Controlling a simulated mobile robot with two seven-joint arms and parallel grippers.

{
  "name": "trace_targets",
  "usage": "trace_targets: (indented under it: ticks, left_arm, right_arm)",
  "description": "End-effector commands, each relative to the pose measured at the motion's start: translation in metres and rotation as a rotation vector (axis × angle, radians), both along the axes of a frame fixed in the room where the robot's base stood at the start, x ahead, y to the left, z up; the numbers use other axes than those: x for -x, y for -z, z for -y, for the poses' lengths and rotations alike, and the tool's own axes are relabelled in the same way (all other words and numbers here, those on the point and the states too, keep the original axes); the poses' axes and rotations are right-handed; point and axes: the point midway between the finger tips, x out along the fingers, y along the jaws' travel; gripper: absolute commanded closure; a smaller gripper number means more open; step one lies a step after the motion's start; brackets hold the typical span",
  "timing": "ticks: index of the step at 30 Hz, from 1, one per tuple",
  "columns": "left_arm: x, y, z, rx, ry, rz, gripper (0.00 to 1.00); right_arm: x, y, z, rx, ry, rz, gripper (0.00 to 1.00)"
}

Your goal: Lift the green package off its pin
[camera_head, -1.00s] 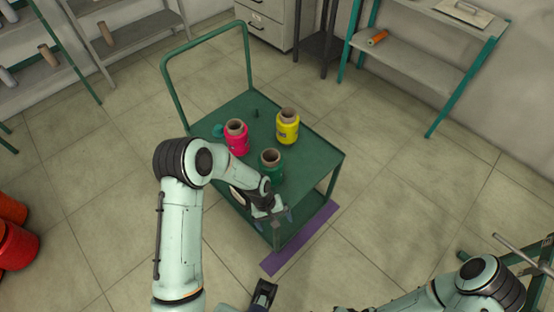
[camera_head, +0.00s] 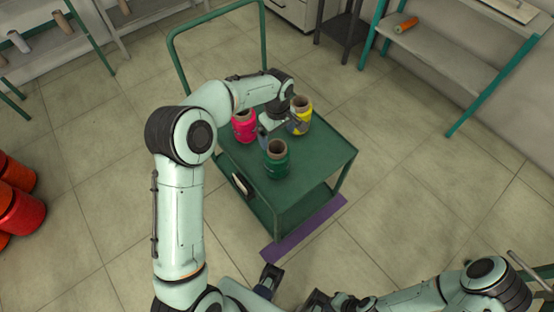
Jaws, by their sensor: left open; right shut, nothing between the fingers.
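The green package (camera_head: 278,165), a spool with a brown tube core, stands upright on the green cart (camera_head: 325,155), nearest its front. Its pin is hidden. The pink package (camera_head: 241,133) stands behind it to the left, and the yellow package (camera_head: 302,124) behind it to the right. My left gripper (camera_head: 281,129) is open, just behind and above the green package, between the pink and yellow ones. Its fingers partly overlap the yellow package in view; I cannot tell whether they touch anything. My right gripper (camera_head: 269,278) is shut and empty, low in front of the cart.
A purple strip (camera_head: 305,228) lies on the floor at the cart's front. Shelving with an orange spool (camera_head: 405,25) stands at the back right. Orange-red drums (camera_head: 20,212) stand at the left. The floor right of the cart is clear.

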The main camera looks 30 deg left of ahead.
Motion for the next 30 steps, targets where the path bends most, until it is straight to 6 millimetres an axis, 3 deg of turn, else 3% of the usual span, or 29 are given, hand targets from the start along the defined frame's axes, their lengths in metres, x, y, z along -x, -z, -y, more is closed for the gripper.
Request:
trace_targets:
  ticks: [13,22,30]
  left_arm:
    - [0.007,0.051,0.002,0.0,0.0,-0.002,0.0]
    - [0.007,0.056,0.002,0.0,0.0,0.0,0.0]
    - [0.007,0.055,0.002,0.0,0.0,0.0,0.88]
  right_arm:
    - [0.0,0.002,0.0,0.0,0.0,0.0,1.0]
    - [0.0,0.002,0.0,0.0,0.0,0.0,1.0]
    - [0.0,0.002,0.0,0.0,0.0,0.0,1.0]
